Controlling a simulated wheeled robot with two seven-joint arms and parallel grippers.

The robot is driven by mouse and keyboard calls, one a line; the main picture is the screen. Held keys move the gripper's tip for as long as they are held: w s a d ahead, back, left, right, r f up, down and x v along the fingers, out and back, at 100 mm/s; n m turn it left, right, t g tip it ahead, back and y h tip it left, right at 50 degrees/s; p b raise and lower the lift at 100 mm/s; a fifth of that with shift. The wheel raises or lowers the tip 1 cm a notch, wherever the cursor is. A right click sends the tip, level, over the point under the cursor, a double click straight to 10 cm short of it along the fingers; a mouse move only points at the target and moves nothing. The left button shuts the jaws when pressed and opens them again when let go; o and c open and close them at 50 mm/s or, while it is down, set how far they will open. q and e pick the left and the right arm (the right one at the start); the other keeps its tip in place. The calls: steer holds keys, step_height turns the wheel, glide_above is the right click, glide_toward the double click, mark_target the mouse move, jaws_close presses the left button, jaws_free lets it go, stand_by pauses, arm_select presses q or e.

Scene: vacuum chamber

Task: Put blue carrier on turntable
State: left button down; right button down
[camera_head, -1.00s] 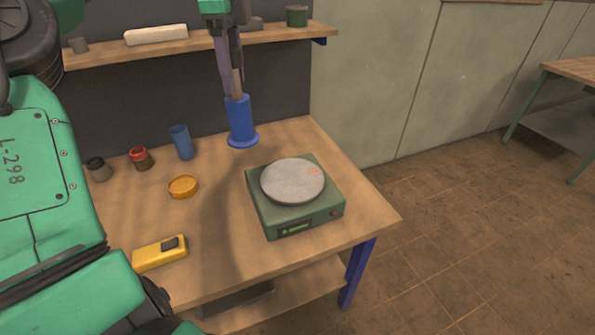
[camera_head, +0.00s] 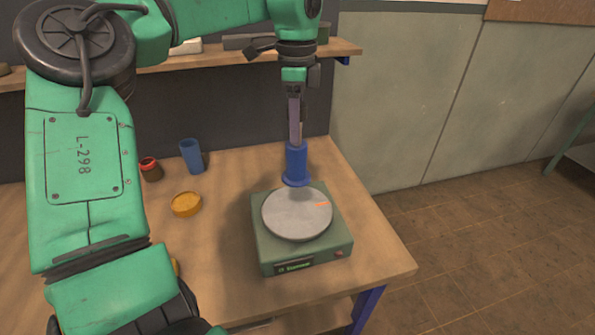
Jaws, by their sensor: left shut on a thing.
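The blue carrier (camera_head: 296,163) is an upright cylinder with a wide flange at its bottom. My left gripper (camera_head: 296,140) is shut on its top, fingers pointing down. The carrier's flange shows just at the back edge of the turntable (camera_head: 290,221), a round grey plate with an orange mark on a green base unit (camera_head: 300,261). I cannot tell exactly how high the flange is above the plate. My right gripper is not in view.
A blue cup (camera_head: 192,156), a red-lidded jar (camera_head: 150,169) and an orange dish (camera_head: 186,204) stand on the wooden table (camera_head: 225,265) left of the turntable. A shelf (camera_head: 210,59) runs along the back wall. My left arm covers the table's left side.

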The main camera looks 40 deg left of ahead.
mark_target(297, 167)
arm_select(q)
step_height(297, 167, down, 10)
steer(key=shift+d+f+p, duration=0.1)
steer(key=shift+p, duration=0.7)
steer(key=shift+w+f, duration=0.1)
steer(key=shift+f, duration=0.4)
steer(key=shift+c, duration=1.5)
jaws_free()
step_height(297, 167, up, 12)
steer(key=shift+r+b, duration=0.15)
steer(key=shift+b, duration=0.65)
